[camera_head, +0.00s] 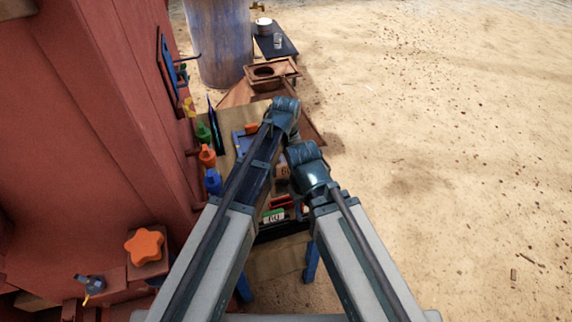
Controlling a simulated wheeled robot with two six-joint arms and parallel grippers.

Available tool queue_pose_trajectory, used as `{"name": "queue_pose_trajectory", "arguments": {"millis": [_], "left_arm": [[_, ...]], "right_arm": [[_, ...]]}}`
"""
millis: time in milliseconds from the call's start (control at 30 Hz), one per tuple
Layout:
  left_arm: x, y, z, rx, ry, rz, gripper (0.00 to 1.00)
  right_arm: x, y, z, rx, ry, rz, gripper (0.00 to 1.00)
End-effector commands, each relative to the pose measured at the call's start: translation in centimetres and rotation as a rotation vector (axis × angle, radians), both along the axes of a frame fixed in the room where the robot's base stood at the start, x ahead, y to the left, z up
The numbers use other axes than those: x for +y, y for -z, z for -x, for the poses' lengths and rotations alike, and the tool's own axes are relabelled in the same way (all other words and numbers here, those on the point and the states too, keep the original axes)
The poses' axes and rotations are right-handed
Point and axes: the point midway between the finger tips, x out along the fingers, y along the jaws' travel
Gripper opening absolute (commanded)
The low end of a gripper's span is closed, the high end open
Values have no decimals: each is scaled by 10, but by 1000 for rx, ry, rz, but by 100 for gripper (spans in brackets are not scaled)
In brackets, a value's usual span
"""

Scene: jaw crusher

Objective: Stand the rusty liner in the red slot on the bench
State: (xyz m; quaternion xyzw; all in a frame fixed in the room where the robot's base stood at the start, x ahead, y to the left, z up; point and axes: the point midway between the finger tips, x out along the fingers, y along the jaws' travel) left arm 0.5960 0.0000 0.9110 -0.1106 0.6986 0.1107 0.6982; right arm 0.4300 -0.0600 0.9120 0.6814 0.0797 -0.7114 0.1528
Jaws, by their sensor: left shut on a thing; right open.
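My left gripper (283,112) is over the far part of the bench (255,262), seen from above with its fingers hidden under the wrist. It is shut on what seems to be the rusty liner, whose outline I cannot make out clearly. A rust-brown edge (312,130) shows just right of that wrist, but I cannot tell what it belongs to. My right gripper (297,195) is open, lower and nearer, over the bench's right side. Red parts (283,202) show between the arms, perhaps the red slot, mostly covered.
Green (204,132), orange (207,155) and blue (212,181) objects line the bench's left side by the red machine wall (95,110). A barrel (217,40) and a dark side table (275,42) stand beyond. Sand at right is open.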

Motion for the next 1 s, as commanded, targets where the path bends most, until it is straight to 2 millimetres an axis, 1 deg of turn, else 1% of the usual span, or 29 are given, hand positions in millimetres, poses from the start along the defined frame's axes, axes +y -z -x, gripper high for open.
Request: {"name": "queue_pose_trajectory", "arguments": {"millis": [1000], "left_arm": [[0, 31, 0, 0, 0, 0, 0]], "right_arm": [[0, 31, 0, 0, 0, 0, 50]]}}
